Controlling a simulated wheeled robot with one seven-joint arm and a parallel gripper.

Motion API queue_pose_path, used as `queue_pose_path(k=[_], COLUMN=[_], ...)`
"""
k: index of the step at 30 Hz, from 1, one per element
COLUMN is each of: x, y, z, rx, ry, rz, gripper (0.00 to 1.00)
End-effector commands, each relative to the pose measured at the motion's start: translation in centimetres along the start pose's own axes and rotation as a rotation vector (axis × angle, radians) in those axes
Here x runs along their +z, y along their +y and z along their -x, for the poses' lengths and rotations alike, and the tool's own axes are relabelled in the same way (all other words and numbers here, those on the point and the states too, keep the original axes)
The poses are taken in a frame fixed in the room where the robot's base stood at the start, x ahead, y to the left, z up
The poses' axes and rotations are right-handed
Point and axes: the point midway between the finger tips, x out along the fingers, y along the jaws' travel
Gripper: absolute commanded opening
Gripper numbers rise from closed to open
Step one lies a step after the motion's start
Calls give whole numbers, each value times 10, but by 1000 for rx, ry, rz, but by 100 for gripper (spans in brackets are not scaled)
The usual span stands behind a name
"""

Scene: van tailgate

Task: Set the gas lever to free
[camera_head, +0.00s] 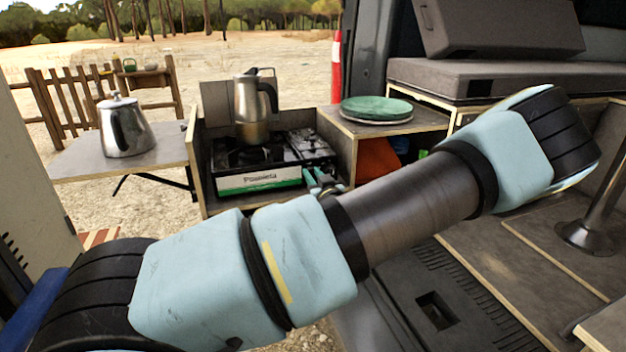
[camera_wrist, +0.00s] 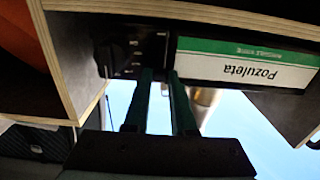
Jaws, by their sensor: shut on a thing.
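The gas stove (camera_head: 262,178) is a dark camping stove with a green-and-white "Pozuleta" label, standing in the wooden kitchen box. Its front panel shows upside down in the wrist view, with the black control section (camera_wrist: 128,50) and a round dark knob (camera_wrist: 106,56). My gripper (camera_wrist: 160,74) has its two green fingers close together at the black panel, between the knob and the label. It is shut on the gas lever, which is mostly hidden between the fingertips. In the head view my gripper (camera_head: 320,180) is at the stove's front right corner, partly behind my arm.
A steel coffee pot (camera_head: 255,108) stands on the stove. A kettle (camera_head: 125,126) is on the left side shelf. Green plates (camera_head: 376,108) lie on the right cabinet top. Wooden panels (camera_wrist: 70,60) flank the stove closely.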

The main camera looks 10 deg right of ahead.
Motion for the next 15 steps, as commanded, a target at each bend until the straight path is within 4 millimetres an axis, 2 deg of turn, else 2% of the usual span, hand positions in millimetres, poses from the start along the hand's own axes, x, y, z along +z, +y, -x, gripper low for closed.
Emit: queue_pose_path(k=[5, 6, 13, 15], x=[-3, -3, -2, -2], y=[1, 1, 1, 1], z=[-1, -1, -1, -1], rx=[2, 2, 2, 2], ry=[9, 9, 8, 7], rz=[2, 2, 1, 1], gripper=[0, 26, 52, 55])
